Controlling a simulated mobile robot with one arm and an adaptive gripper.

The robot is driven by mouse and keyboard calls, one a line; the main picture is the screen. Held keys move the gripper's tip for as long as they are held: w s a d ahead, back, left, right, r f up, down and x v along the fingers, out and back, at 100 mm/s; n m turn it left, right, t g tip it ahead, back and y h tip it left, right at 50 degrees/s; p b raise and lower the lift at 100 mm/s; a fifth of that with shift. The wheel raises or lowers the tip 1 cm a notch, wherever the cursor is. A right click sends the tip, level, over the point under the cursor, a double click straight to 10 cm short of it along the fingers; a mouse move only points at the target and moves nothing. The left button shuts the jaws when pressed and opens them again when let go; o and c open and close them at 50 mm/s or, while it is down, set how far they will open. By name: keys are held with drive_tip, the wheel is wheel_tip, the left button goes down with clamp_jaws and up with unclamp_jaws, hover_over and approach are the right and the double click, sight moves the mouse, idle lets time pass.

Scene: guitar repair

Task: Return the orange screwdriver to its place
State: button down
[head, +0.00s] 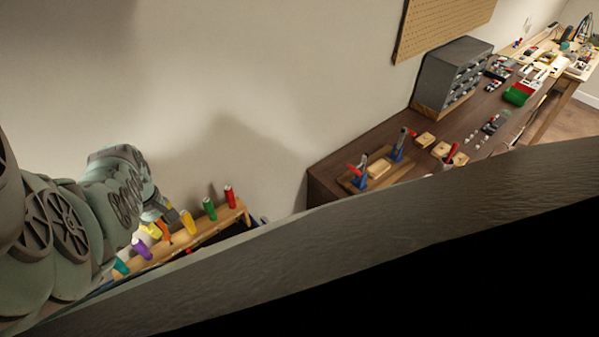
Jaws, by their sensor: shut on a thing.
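The orange screwdriver (164,230) shows as a short orange handle at the wooden rack, directly below my gripper. My gripper (163,214) comes in from the left, points down and is shut on the orange handle. The wooden rack (166,254) carries a row of coloured handles: teal, purple, yellow, green and red among them. A yellow handle (188,221) stands just right of the orange one, and another yellow piece (150,230) is just left. The screwdriver's shaft is hidden, so I cannot tell if it sits in a slot.
A green handle (209,208) and a red handle (230,196) stand toward the rack's right end; a purple one (142,247) stands left. A dark workbench (335,172) with clamps and a drawer cabinet (452,75) is to the right. A wall rises close behind the rack.

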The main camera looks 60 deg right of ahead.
sight(166, 233)
drive_tip(key=shift+f+b, duration=1.5)
drive_tip(key=c, duration=0.9)
unclamp_jaws()
drive_tip(key=shift+r, duration=0.1)
drive_tip(key=shift+s+d+r, duration=0.1)
drive_tip(key=shift+s+r, duration=0.05)
drive_tip(key=shift+r, duration=5.8)
